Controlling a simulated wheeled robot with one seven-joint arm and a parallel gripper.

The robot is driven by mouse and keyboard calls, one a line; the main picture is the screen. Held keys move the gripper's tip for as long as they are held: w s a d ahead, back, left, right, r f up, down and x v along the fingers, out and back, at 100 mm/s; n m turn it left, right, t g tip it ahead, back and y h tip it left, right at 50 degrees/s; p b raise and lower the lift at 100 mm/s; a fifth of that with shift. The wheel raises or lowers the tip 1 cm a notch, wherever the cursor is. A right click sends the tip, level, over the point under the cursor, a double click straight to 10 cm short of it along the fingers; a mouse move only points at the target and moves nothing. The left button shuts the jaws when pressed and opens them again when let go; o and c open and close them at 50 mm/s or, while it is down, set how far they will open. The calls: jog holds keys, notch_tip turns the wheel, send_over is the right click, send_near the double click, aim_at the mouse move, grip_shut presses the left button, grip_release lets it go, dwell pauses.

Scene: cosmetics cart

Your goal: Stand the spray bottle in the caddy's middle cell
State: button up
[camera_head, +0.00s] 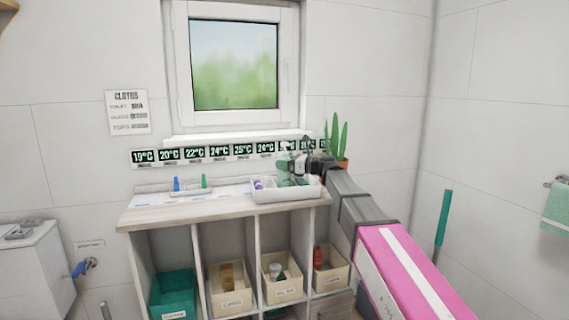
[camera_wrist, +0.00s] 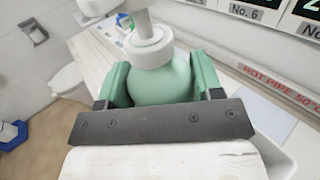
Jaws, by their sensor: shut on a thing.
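The spray bottle (camera_wrist: 160,80) has a rounded green body and a white collar and head. In the wrist view my gripper (camera_wrist: 162,84) is shut on its body, with a finger on each side. In the head view my gripper (camera_head: 292,168) is over the white caddy (camera_head: 287,194) on the right end of the cart top. The bottle's base is hidden, so I cannot tell whether it touches the caddy. The caddy's cells cannot be made out. A purple item (camera_head: 258,184) shows at its left end.
A blue bottle (camera_head: 177,184) and a green bottle (camera_head: 204,181) stand left on the cart top (camera_head: 150,214). A potted cactus (camera_head: 338,145) is close behind my arm. A row of temperature displays (camera_head: 220,152) lines the wall. Labelled bins (camera_head: 230,300) fill the shelves below.

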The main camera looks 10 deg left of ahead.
jog(key=o, duration=1.6)
jog(key=shift+f, duration=0.1)
jog(key=shift+c, duration=0.2)
jog(key=s+d, duration=0.1)
jog(key=d, duration=1.1)
jog(key=shift+s, duration=0.2)
